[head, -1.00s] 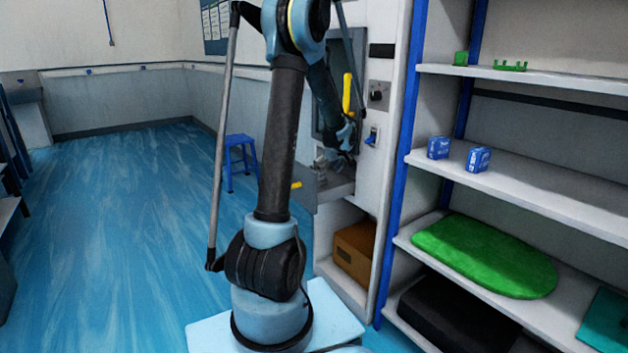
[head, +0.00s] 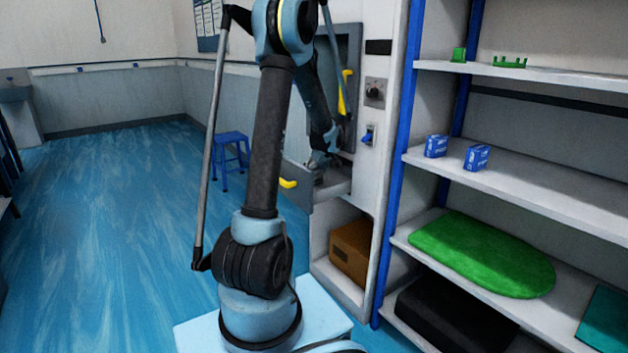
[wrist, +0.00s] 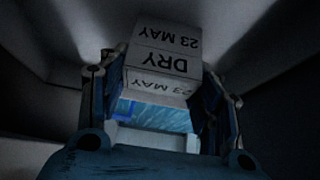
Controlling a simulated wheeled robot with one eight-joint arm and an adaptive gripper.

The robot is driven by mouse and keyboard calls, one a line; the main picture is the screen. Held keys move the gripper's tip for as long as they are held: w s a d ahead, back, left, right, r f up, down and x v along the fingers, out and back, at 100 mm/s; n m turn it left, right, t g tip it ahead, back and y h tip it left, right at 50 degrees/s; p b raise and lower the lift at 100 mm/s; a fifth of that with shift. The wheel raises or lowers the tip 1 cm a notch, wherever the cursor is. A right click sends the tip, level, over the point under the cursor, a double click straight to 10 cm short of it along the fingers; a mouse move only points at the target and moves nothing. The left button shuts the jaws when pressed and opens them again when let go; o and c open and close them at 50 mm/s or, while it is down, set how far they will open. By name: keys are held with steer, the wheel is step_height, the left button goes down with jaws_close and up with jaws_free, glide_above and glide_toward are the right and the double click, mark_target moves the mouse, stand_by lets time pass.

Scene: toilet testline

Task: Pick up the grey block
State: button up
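The grey block (wrist: 160,60) shows in the wrist view with dark lettering, "DRY" and "23 MAY", on its pale faces. My gripper (wrist: 162,88) has a finger on each side of it, open around the block; whether the pads touch its sides is hard to tell in the dim light. In the head view my gripper (head: 320,160) points down into a pulled-out grey drawer (head: 335,190) in the machine wall. The block (head: 318,177) is small there and partly hidden by the gripper.
The drawer has a yellow handle (head: 288,183). A machine panel with a yellow bar (head: 344,92) rises behind my arm. Right of it, shelving (head: 520,180) holds blue boxes (head: 476,157) and a green board (head: 482,254). A blue stool (head: 230,158) stands left on open floor.

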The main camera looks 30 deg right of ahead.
mark_target(317, 172)
steer(key=shift+r, duration=0.1)
steer(key=shift+s+r, duration=0.1)
steer(key=shift+r, duration=0.65)
steer(key=shift+s+d+f+t, duration=0.15)
steer(key=shift+s+t, duration=0.2)
steer(key=shift+t, duration=0.25)
steer(key=shift+s+d+f+t, duration=0.1)
steer(key=shift+s+t, duration=0.25)
steer(key=shift+t, duration=0.25)
steer(key=shift+s+f+t, duration=0.15)
steer(key=shift+s+t, duration=0.3)
steer(key=shift+t, duration=0.35)
steer(key=shift+s+f+t, duration=0.1)
steer(key=shift+s+t, duration=0.3)
steer(key=shift+t, duration=0.4)
steer(key=shift+s+r, duration=0.25)
steer(key=shift+r, duration=0.25)
steer(key=shift+s+r, duration=0.25)
steer(key=shift+r, duration=0.2)
steer(key=s+r+g, duration=0.2)
steer(key=s, duration=0.9)
steer(key=s+d+r+g, duration=0.1)
steer(key=s+r+g, duration=0.2)
steer(key=s, duration=0.8)
steer(key=shift+s+d+r+g, duration=0.2)
steer(key=shift+s+d+g, duration=0.05)
steer(key=shift+g, duration=0.05)
